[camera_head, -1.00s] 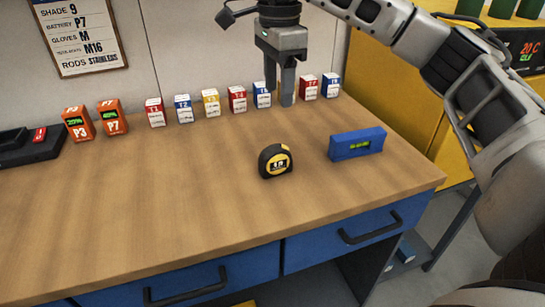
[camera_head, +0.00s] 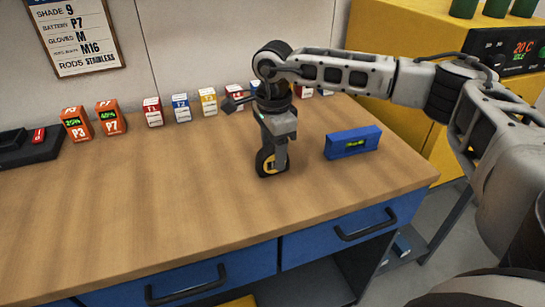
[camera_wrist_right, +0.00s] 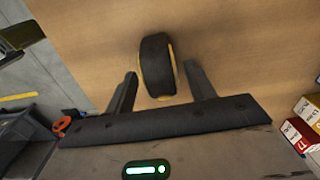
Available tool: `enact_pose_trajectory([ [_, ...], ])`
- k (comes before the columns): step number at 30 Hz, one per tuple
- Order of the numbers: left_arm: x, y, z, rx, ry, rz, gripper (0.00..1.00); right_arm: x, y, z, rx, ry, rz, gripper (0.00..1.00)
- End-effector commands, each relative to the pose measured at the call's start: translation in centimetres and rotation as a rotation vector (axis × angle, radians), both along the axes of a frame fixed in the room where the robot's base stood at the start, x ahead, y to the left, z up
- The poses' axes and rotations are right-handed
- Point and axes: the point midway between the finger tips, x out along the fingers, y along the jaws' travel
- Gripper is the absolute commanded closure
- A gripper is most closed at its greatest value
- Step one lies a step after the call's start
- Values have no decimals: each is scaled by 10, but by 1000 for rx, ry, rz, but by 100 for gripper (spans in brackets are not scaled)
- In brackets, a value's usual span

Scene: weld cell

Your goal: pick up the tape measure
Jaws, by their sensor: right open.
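The black and yellow tape measure (camera_head: 262,163) stands on the wooden bench top, partly hidden behind my right gripper in the head view. My right gripper (camera_head: 272,165) points down at it. In the right wrist view the tape measure (camera_wrist_right: 157,66) lies between the two open fingers of my right gripper (camera_wrist_right: 160,85), with a gap visible on each side. Whether the fingers touch it cannot be told. My left gripper is not in view.
A blue level (camera_head: 352,143) stands right of the tape measure. A row of small labelled boxes (camera_head: 181,108) and two orange battery packs (camera_head: 77,123) stand along the back. The bench's front left (camera_head: 130,220) is clear.

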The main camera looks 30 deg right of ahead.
Motion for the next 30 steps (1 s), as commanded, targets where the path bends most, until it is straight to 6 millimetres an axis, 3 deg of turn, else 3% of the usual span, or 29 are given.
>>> enact_pose_trajectory([
  [8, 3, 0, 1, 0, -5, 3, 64, 0, 0, -3, 0, -1, 0, 45],
  [14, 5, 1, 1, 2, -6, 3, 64, 0, 0, -3, 0, -1, 0, 100],
  [25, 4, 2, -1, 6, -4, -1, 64, 1, 0, 1, 1, -4, 1, 100],
  [30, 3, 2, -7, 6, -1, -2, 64, 2, 1, 17, 2, -8, 1, 100],
])
